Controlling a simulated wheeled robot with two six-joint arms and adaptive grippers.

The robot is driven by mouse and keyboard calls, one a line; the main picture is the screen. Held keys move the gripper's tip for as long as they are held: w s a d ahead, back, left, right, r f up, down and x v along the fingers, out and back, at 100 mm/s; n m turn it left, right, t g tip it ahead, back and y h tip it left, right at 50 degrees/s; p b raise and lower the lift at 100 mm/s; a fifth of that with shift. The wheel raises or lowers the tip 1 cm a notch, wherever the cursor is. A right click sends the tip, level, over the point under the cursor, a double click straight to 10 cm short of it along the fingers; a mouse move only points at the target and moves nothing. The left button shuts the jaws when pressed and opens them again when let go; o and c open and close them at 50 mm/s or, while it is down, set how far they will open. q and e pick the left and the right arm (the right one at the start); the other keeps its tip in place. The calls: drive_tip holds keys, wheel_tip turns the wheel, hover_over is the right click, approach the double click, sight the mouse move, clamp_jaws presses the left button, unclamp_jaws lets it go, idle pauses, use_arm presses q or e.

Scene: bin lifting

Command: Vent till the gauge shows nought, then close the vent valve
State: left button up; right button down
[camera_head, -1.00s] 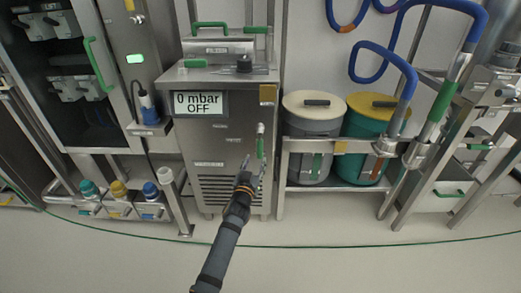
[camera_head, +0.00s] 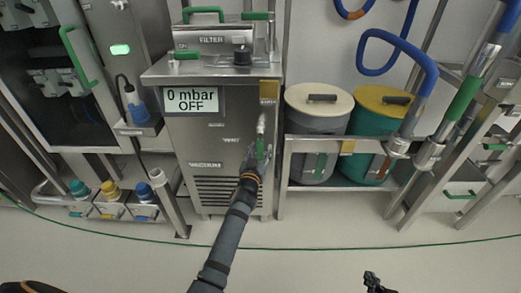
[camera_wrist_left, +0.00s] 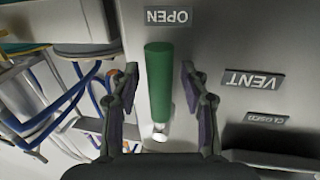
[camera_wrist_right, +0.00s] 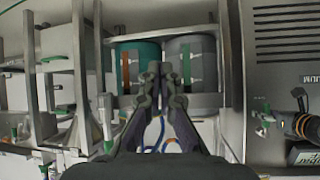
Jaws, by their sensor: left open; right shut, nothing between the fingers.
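The steel filter unit (camera_head: 214,150) has a display (camera_head: 195,100) reading "0 mbar OFF". The green vent valve handle (camera_head: 261,149) hangs straight down on its front. In the left wrist view the handle (camera_wrist_left: 158,90) points at the OPEN label (camera_wrist_left: 167,16); the VENT label (camera_wrist_left: 253,79) and CLOSED label (camera_wrist_left: 268,120) are off to the right. My left gripper (camera_wrist_left: 159,75) is open, with one finger on each side of the handle and visible gaps. My right gripper (camera_wrist_right: 160,70) is shut and empty; it shows at the bottom edge of the head view (camera_head: 372,277).
A grey bin (camera_head: 316,123) and a teal bin with yellow lid (camera_head: 378,108) stand in a steel rack right of the unit. Blue hoses (camera_head: 376,69) hang above. Capped bottles (camera_head: 110,190) stand at lower left. A green line (camera_head: 330,247) crosses the open floor.

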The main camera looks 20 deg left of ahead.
use_arm(q)
clamp_jaws()
idle(0.3)
